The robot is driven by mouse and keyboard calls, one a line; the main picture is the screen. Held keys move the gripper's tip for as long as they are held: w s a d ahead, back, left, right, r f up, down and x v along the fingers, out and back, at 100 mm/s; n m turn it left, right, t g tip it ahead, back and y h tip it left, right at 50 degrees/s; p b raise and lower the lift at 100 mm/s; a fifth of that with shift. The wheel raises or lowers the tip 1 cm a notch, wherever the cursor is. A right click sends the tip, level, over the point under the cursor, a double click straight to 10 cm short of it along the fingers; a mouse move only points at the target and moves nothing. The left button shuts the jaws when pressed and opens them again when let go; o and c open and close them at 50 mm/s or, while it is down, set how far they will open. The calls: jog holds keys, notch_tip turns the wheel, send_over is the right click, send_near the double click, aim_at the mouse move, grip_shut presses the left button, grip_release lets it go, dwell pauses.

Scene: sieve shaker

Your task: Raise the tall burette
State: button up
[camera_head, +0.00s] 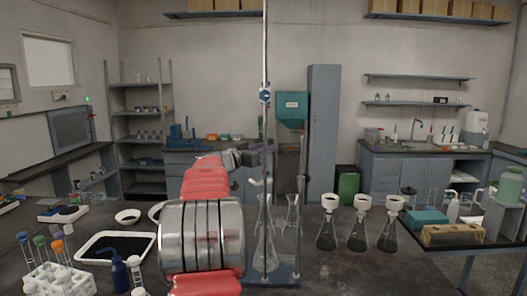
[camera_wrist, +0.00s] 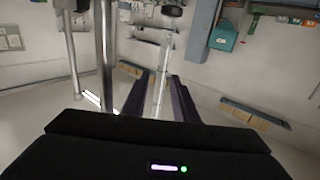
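The tall burette (camera_wrist: 163,72) is a clear, slender tube in the wrist view, running between the two dark purple fingers of my gripper (camera_wrist: 161,82). The fingers stand apart with a narrow gap beside the tube; firm contact does not show. In the head view my gripper (camera_head: 264,148) reaches the tall slender upright at the middle, beyond my red arm. A blue fitting (camera_head: 265,96) sits on that upright above the gripper. The stand base (camera_head: 283,276) is below on the bench. Which part of the upright is glass or rod is hard to tell.
Conical flasks with funnels (camera_head: 358,232) stand to the right. Glass flasks (camera_head: 292,212) are close around the stand. A white tray (camera_head: 88,254) and a tube rack (camera_head: 62,281) are at the left. Metal rods (camera_wrist: 105,50) rise left of the fingers in the wrist view.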

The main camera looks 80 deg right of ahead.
jog(key=shift+o, duration=0.8)
jog(key=shift+f, duration=0.1)
jog(key=v, duration=0.6)
jog(key=w+a+r, duration=0.1)
jog(key=a+r, duration=0.3)
jog(key=r, duration=0.3)
jog(key=shift+w+a, duration=0.3)
jog(key=shift+w, duration=0.1)
dwell(0.7)
